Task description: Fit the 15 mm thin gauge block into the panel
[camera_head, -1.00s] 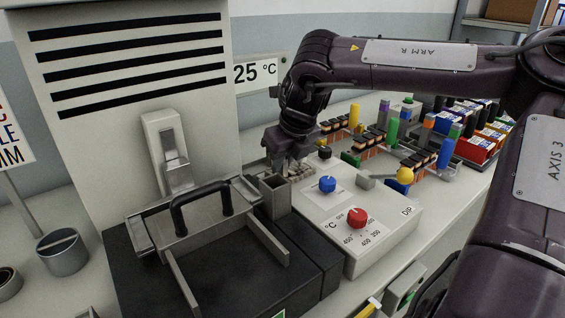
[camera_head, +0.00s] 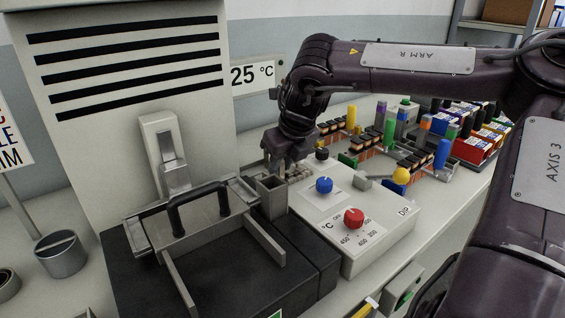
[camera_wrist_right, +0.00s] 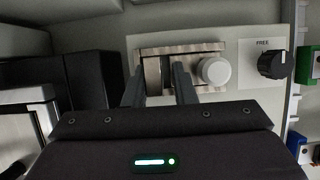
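My right gripper (camera_head: 284,166) points down behind the square metal socket at the near left of the pale control panel (camera_head: 385,240). In the right wrist view its two fingers (camera_wrist_right: 160,90) stand apart, over a metal fixture (camera_wrist_right: 215,48) with a slotted opening. No block shows clearly between the fingers. My left gripper is not in view.
A blue knob (camera_head: 324,185) and a red dial (camera_head: 353,217) stand on the panel. A white round knob (camera_wrist_right: 214,71) sits beside the fixture, near a black knob (camera_wrist_right: 277,64) marked FREE. A dark machine with a handle (camera_head: 198,205) stands left. Coloured pegs and racks fill the back right.

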